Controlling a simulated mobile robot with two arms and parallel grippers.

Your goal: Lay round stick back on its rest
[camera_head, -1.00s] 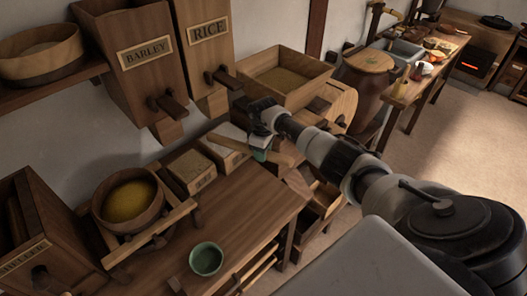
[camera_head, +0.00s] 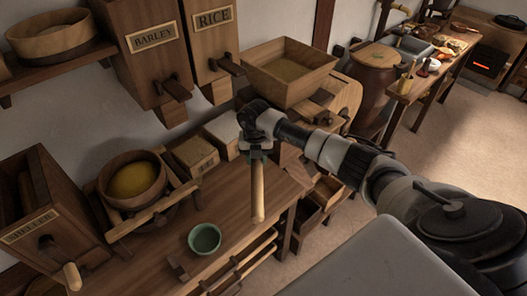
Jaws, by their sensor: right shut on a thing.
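My right gripper (camera_head: 256,152) is shut on the round stick (camera_head: 257,192), a pale wooden rod. The stick hangs upright below the jaws, in front of the right part of the wooden bench (camera_head: 240,190). Its upper end is hidden in the jaws. Two small dark wooden blocks stand apart on the bench, one near the front edge (camera_head: 178,267) and one farther back (camera_head: 197,201). They may be the stick's rest, but I cannot tell for sure. My left gripper is not in view.
A green cup (camera_head: 204,239) stands near the bench's front edge. A round sieve of yellow grain (camera_head: 133,181) sits on a wooden frame at left, beside the sheller box (camera_head: 45,215). A grain hopper (camera_head: 288,72) and lidded barrel (camera_head: 372,80) stand behind my arm.

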